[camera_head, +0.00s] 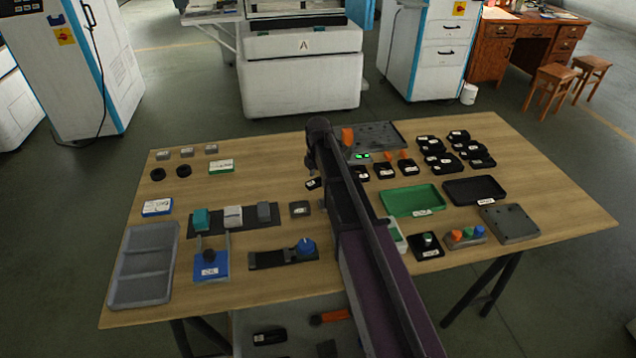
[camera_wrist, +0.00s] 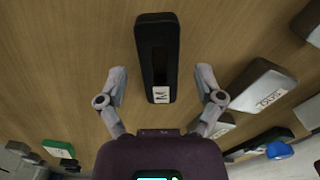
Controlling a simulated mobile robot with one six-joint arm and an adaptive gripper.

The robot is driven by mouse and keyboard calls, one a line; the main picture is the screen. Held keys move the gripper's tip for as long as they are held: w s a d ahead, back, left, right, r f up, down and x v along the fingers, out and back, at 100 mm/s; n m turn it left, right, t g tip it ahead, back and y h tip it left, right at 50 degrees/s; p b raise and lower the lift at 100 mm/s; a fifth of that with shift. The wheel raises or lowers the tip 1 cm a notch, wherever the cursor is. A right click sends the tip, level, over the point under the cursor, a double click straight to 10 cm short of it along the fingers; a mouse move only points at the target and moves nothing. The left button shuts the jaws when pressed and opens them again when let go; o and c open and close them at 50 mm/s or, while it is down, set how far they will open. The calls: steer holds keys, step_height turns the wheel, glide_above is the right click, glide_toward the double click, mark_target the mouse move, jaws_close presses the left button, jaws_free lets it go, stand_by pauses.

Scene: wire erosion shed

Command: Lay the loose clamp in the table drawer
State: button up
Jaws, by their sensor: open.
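The loose clamp appears to be the black slotted bar (camera_wrist: 157,50) with a white label in the wrist view. It lies on the wood table just ahead of my gripper (camera_wrist: 161,82), which is open with one finger on each side and nothing held. In the head view the clamp (camera_head: 313,183) shows as a small dark piece beside my arm, which partly hides it. My gripper (camera_head: 317,165) is above it there, its fingers hard to make out. The table drawer (camera_head: 290,345) is open below the front edge, holding a black labelled piece and an orange-handled tool.
A grey labelled block (camera_head: 300,208) and a blue-knobbed black fixture (camera_head: 283,257) stand close to the clamp. A rail with several coloured blocks (camera_head: 232,232) is to the left. A green tray (camera_head: 411,201) and several black parts are right of my arm.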

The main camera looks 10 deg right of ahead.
jaws_close()
steer(key=shift+r, duration=0.15)
step_height(320, 180, up, 4)
steer(key=p, duration=0.4)
steer(key=shift+f, duration=0.2)
steer(key=s, duration=1)
steer(key=s+r+p, duration=0.1)
steer(key=s, duration=0.5)
steer(key=shift+a, duration=0.25)
